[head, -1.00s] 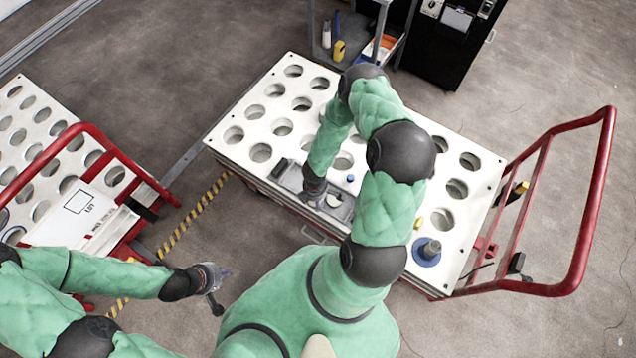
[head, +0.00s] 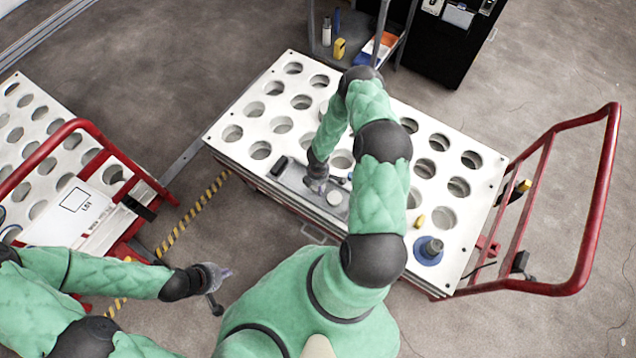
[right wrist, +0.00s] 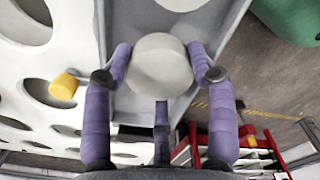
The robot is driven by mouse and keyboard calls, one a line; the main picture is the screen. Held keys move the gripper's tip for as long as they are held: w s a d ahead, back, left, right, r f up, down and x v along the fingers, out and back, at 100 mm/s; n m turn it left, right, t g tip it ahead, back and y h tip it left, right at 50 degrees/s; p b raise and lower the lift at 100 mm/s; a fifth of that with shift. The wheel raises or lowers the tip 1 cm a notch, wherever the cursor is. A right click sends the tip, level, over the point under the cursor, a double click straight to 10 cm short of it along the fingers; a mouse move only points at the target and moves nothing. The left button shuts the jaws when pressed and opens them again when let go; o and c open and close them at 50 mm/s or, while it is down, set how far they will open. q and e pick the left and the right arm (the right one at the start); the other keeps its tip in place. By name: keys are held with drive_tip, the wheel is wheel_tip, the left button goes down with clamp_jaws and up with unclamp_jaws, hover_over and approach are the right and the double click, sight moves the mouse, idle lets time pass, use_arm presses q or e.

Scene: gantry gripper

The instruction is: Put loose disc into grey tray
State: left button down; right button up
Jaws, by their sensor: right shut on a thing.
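The grey tray (head: 295,177) is set in the white perforated cart top, near its front edge. My right gripper (head: 318,187) is over the tray. In the right wrist view, its purple fingers (right wrist: 161,75) are around a pale grey disc (right wrist: 160,62) and shut on it. The tray's grey surface (right wrist: 128,102) shows behind the disc; I cannot tell whether they touch. Another whitish round piece (head: 334,198) lies in the tray beside the gripper. My left gripper (head: 214,280) hangs away from the cart; its opening is unclear.
The white cart top (head: 235,150) has many round holes and a red handle (head: 598,200) at right. A yellow piece (head: 419,221) and a blue disc with a grey knob (head: 428,250) sit at its right. Another perforated cart (head: 40,105) stands left. A shelf stands behind.

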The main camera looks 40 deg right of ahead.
drive_tip(key=shift+f+b, duration=0.55)
drive_tip(key=shift+f, duration=0.9)
drive_tip(key=shift+f, duration=0.1)
drive_tip(key=shift+f, duration=0.1)
drive_tip(key=o, duration=1.3)
